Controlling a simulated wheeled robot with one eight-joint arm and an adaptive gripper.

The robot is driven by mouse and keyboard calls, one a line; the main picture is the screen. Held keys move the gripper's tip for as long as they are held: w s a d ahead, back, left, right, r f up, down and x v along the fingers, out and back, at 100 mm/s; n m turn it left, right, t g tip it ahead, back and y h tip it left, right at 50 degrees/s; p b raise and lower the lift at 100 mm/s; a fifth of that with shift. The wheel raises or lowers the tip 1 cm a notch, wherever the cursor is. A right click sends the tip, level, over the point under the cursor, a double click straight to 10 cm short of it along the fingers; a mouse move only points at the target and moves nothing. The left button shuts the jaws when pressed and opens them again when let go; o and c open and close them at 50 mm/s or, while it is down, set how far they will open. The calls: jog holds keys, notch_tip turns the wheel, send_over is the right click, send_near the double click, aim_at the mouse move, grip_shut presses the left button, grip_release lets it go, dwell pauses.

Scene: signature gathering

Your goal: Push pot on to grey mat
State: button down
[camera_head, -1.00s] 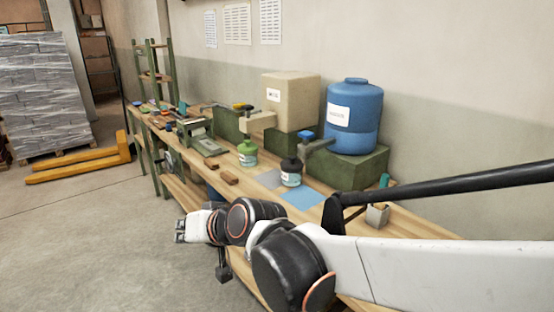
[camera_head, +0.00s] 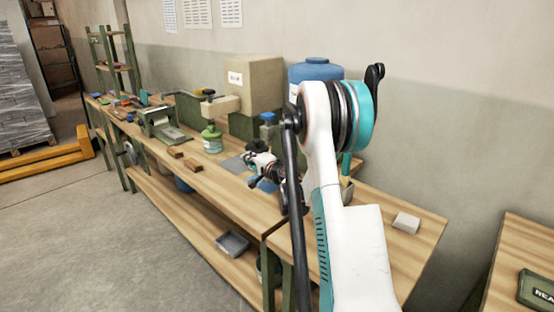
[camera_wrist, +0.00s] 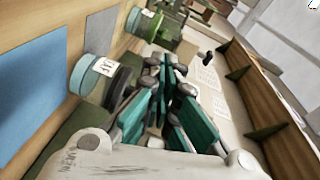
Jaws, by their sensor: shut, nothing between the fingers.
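The pot (camera_wrist: 86,74), pale teal with a white label and black lid, shows beside my gripper in the wrist view. It stands between the blue mat and the grey mat (camera_wrist: 101,33). In the head view, my gripper (camera_head: 258,166) is low over the bench and mostly hides the pot. The grey mat (camera_head: 232,165) shows just left of my gripper there. In the wrist view, my gripper (camera_wrist: 166,70) is shut and empty, to the right of the black lid. I cannot tell whether it touches the pot.
A green pot (camera_head: 212,141) stands beyond the grey mat. The blue mat (camera_wrist: 28,85) lies on the pot's other side. A tan box (camera_head: 254,82) and a blue barrel (camera_head: 316,72) stand at the back. Wooden blocks (camera_head: 193,165) lie near the front edge.

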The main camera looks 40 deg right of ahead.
jog(key=s+d+f+m+h, duration=0.1)
jog(key=d+f, duration=0.2)
jog(key=d, duration=0.2)
jog(key=s+d+f+m+h, duration=0.1)
jog(key=d+f, duration=0.1)
jog(key=d, duration=0.3)
jog(key=s+d+f+m, duration=0.1)
jog(key=s+d+f, duration=0.1)
jog(key=d, duration=0.3)
jog(key=shift+s+d+f+m+t+h, duration=0.15)
jog(key=shift+f+m+t+h, duration=0.25)
jog(key=shift+f, duration=0.4)
jog(key=shift+d+f, duration=0.15)
jog(key=shift+d, duration=0.15)
jog(key=b+x, duration=0.3)
jog(key=x, duration=0.6)
jog(key=shift+w+d, duration=0.1)
jog(key=shift+w, duration=0.3)
jog(key=w+a, duration=0.1)
jog(key=w, duration=0.1)
jog(key=w+a, duration=0.2)
jog(key=w, duration=0.1)
jog(key=w+a, duration=0.2)
jog(key=w, duration=0.1)
jog(key=shift+b, duration=0.35)
